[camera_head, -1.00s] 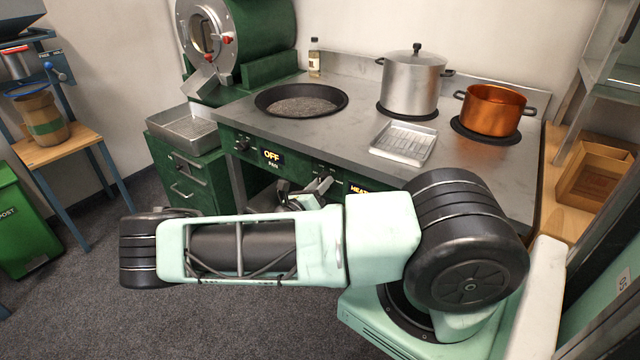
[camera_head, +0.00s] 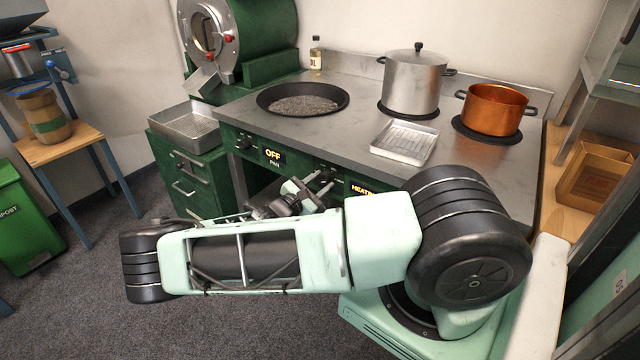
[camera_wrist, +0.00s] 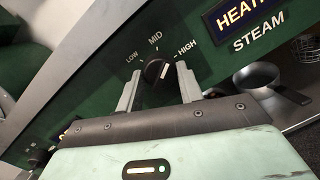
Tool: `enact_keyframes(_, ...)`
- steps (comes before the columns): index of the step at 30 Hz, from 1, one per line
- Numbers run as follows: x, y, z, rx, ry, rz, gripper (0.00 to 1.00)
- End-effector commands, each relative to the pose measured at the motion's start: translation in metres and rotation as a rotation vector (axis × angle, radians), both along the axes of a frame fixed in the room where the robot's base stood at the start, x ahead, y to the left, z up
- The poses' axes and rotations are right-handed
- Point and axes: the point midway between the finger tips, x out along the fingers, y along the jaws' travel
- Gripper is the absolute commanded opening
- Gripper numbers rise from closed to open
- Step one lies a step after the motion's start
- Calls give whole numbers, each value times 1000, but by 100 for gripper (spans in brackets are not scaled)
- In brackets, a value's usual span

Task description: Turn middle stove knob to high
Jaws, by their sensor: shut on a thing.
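The middle stove knob (camera_wrist: 157,71) is a black dial on the green front panel, below the LOW, MID and HIGH marks in the wrist view. Its white pointer line points up and right, toward HIGH. My gripper (camera_wrist: 158,78) is shut on the knob, with one grey finger on each side of it. In the head view my gripper (camera_head: 320,180) is at the stove front, between the OFF and HEATING displays, and my arm partly hides it. The HEATING display (camera_wrist: 246,16) is lit above the word STEAM, right of the knob.
The stove top (camera_head: 330,122) holds a sunken pan (camera_head: 300,101), a steel pot (camera_head: 412,85), a copper pot (camera_head: 492,108) and a metal tray (camera_head: 403,142). The pan knob (camera_head: 243,143) is left of the OFF display (camera_head: 273,155). Open floor (camera_head: 90,290) lies left of my arm.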

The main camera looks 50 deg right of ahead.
Motion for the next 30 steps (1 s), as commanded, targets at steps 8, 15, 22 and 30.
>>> enact_keyframes(8, 0, 0, 0, 20, -251, 0, 14)
enact_keyframes(15, 1, 0, 1, 33, -424, 0, 14)
enact_keyframes(22, 0, 0, 1, 42, -527, -2, 14)
enact_keyframes(30, 0, 0, 2, 46, -574, -2, 14)
